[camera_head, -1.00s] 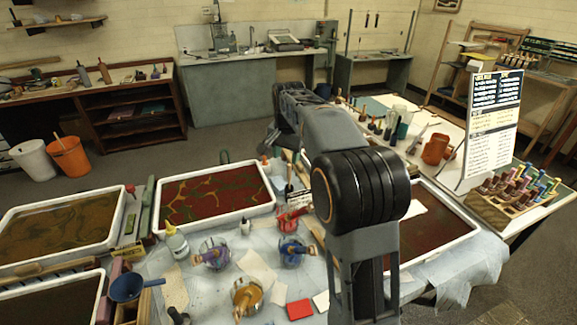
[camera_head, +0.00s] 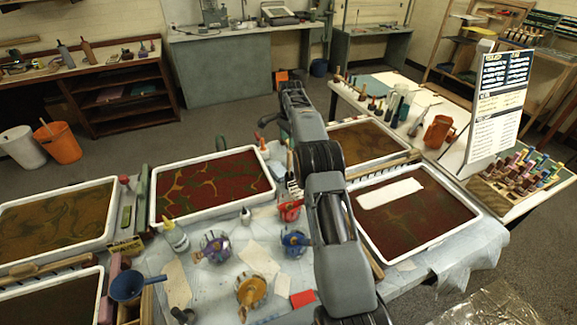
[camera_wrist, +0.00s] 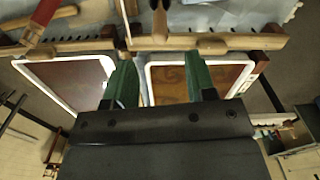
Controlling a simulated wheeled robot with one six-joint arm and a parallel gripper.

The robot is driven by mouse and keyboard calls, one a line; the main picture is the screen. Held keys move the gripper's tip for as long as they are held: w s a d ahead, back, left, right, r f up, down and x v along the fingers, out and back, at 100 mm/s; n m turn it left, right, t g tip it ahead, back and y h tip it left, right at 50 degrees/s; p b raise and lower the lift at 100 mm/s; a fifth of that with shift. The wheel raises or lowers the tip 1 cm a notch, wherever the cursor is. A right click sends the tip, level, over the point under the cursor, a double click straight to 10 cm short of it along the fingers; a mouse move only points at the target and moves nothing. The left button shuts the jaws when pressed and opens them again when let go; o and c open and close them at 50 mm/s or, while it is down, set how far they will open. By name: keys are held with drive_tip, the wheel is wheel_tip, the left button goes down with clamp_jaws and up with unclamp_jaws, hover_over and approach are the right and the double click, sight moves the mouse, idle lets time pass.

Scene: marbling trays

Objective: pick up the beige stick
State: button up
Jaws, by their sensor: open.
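A long beige stick (camera_head: 385,164) lies between the two trays on the right in the head view. In the wrist view, beige wooden bars with pegs cross the upper part, and one pale bar (camera_wrist: 165,43) lies just beyond my fingertips. I cannot tell for sure which of these is the task's stick. My gripper (camera_wrist: 160,72) has two green fingers spread apart with nothing held between them. The bar appears past the fingertips, and contact cannot be judged. In the head view my arm reaches toward the back of the table, and its fingers cannot be made out.
The red-patterned tray (camera_head: 154,205) is left of my arm. A dark tray (camera_head: 455,238) with a white strip (camera_head: 390,193) is on its right. Jars, a squeeze bottle (camera_head: 175,237) and a blue funnel (camera_head: 127,286) stand in front. A sign board (camera_head: 497,105) stands at right.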

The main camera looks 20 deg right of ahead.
sight(290, 155)
drive_tip(key=shift+f, duration=4)
clamp_jaws()
